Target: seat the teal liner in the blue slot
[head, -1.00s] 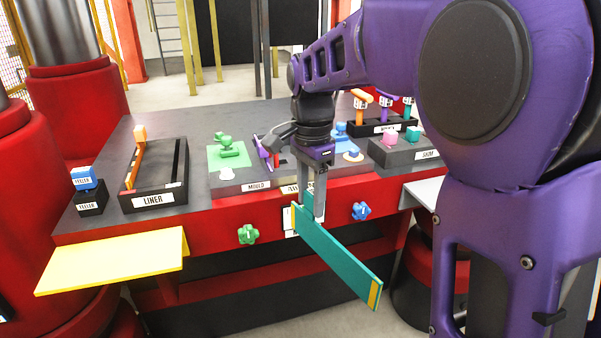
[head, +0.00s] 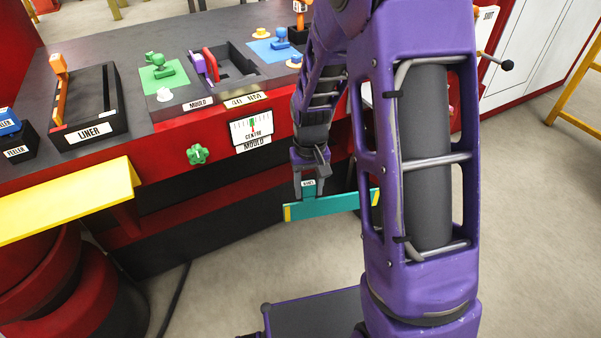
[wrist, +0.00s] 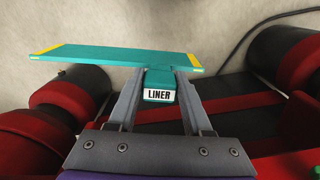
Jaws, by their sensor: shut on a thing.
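The teal liner (head: 332,205) is a long flat plate with yellow ends and a teal grip block labelled LINER (wrist: 159,95). My gripper (head: 309,190) is shut on that block and holds the plate in the air, in front of the bench and below its top.
The LINER tray (head: 90,131) with an orange-handled piece sits left on the bench. A yellow shelf (head: 70,200) juts from the bench front. A green knob (head: 198,154) and a CENTRE MOULD gauge (head: 251,131) are on the red front.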

